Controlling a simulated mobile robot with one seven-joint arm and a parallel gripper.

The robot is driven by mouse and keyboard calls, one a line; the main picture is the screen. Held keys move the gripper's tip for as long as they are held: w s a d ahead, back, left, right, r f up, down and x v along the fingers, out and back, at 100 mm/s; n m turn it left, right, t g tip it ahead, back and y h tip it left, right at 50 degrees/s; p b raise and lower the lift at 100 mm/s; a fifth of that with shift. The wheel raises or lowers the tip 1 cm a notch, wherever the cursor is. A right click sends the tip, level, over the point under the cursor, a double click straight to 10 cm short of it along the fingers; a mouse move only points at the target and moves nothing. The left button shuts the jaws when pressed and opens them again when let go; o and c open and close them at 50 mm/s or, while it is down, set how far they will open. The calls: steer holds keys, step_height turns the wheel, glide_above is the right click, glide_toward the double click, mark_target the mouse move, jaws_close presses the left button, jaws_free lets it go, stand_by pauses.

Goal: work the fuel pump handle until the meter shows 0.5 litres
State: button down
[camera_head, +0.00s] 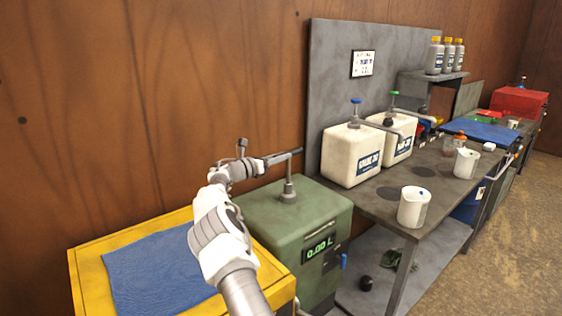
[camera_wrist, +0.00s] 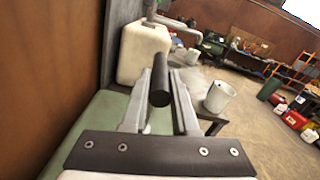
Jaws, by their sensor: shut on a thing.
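The fuel pump is a green box (camera_head: 273,222) with a grey post (camera_head: 289,191) on its top. Its meter (camera_head: 318,249) reads 0.00 L in green digits. The dark pump handle (camera_head: 291,155) runs out over the box at about the height of my wrist. My gripper (camera_head: 268,161) is shut on the handle above the box. In the wrist view the round dark end of the handle (camera_wrist: 160,84) sits between my two grey fingers. In the head view the gripped part of the handle is mostly hidden by my fingers.
A yellow bench (camera_head: 86,262) with a blue cloth (camera_head: 155,272) stands left of the pump. On the grey table to the right are two white canisters (camera_head: 350,156) and white jugs (camera_head: 413,206). A wooden wall (camera_head: 150,100) stands close behind. Open floor (camera_head: 480,240) lies at the right.

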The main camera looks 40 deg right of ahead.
steer(key=shift+r+p, duration=0.75)
steer(key=shift+r, duration=1.05)
steer(key=c, duration=0.7)
jaws_free()
steer(key=shift+f, duration=0.1)
steer(key=shift+a, duration=0.5)
steer(key=a, duration=0.5)
steer(key=s+a, duration=0.1)
steer(key=a, duration=1)
steer(key=shift+s+a+b, duration=0.15)
steer(key=shift+s+b, duration=0.05)
steer(key=shift+b, duration=0.2)
